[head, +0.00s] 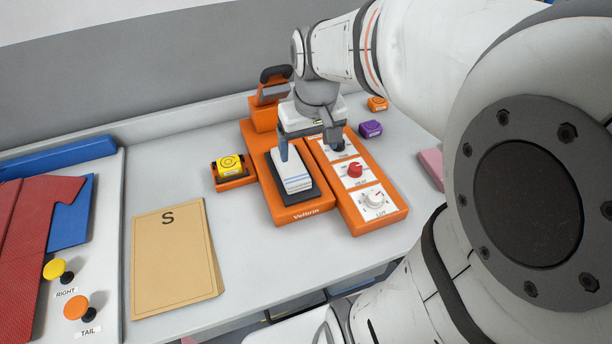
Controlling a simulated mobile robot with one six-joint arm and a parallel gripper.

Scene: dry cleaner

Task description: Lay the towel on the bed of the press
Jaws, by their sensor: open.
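The towel (293,182) is a small white folded cloth with blue stripes. It lies on the dark bed (293,200) of the orange press (301,212), lengthwise along it. My gripper (311,151) is open just above the press, pointing down. One finger is at the towel's upper left end and the other is over the control panel to the right. The far end of the towel is partly hidden by the gripper. The press lid with its dark handle (272,74) stands raised at the back.
A control panel (384,222) with a red knob and a white dial adjoins the press on the right. A yellow roll in an orange holder (232,181) sits left. Purple (371,129) and orange (378,103) blocks stand behind right. A tan folder (172,255) marked S lies left.

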